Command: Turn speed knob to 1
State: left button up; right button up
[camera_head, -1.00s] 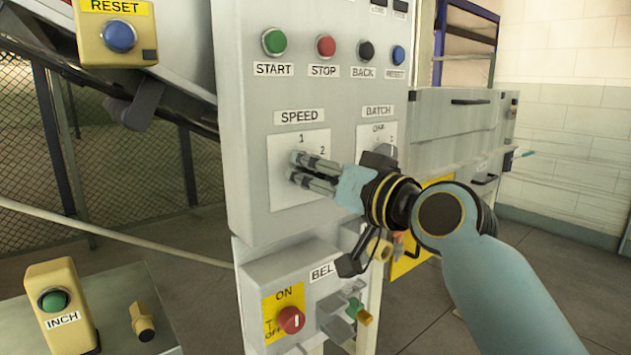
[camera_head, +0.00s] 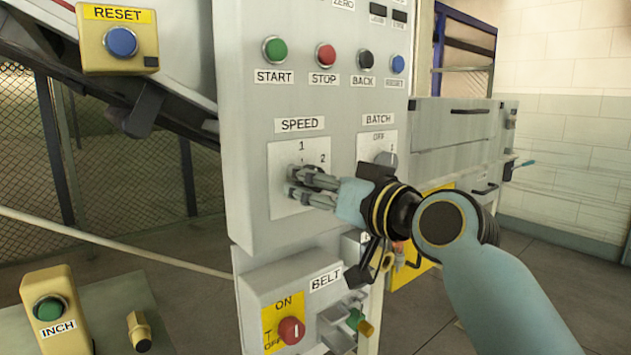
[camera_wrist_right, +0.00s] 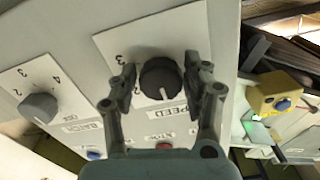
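The speed knob (camera_wrist_right: 158,76) is a dark round knob on a white plate (camera_head: 281,205) under the SPEED label (camera_head: 299,124). In the head view my right gripper (camera_head: 291,182) mostly hides it. In the right wrist view the two fingers of my right gripper (camera_wrist_right: 160,88) stand on either side of the knob. They are open, with a narrow gap on the left; contact on the right cannot be told. A small white mark shows at the knob's lower edge, but whether it is the pointer or a digit is unclear. My left gripper is not in view.
The BATCH knob (camera_head: 385,160) is close to the right of my gripper. Green start (camera_head: 275,50), red stop (camera_head: 326,55), black and blue buttons sit above. A belt box with a red knob (camera_head: 291,330) juts out below. Yellow reset (camera_head: 118,40) and inch (camera_head: 55,315) boxes stand left.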

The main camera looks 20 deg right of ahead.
jog(key=shift+o, duration=1.1)
jog(key=shift+r, duration=0.15)
jog(key=v, duration=1.2)
